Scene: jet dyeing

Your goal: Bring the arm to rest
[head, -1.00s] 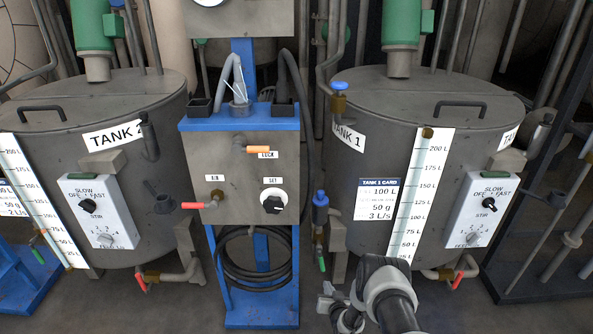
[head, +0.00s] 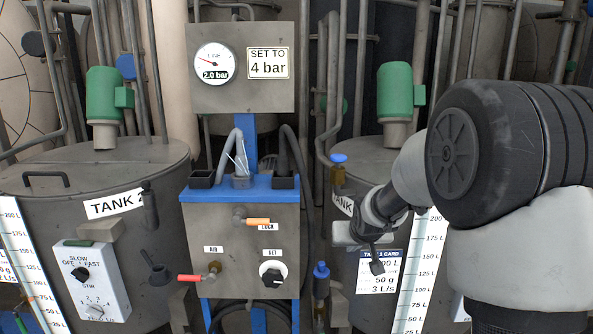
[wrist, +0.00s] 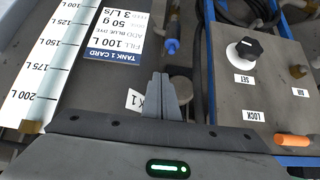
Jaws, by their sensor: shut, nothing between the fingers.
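My arm is raised at the right of the head view, in front of tank 1 (head: 333,262). My gripper (head: 377,267) points down in front of the tank 1 card (head: 365,284) and covers part of it. In the wrist view my gripper (wrist: 168,80) has its two fingers together with nothing between them. The card (wrist: 115,32) lies to the left of the fingers there. I cannot tell the exact gap between the fingers and the tank.
A panel (head: 229,262) with a black SET knob (head: 271,274), orange LOCK handle (head: 258,221) and red AIR handle (head: 190,278) stands left of my gripper. The gauge (head: 215,63) above reads 2.0 bar, beside a "SET TO 4 bar" sign (head: 268,63). Tank 2 (head: 100,200) is left.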

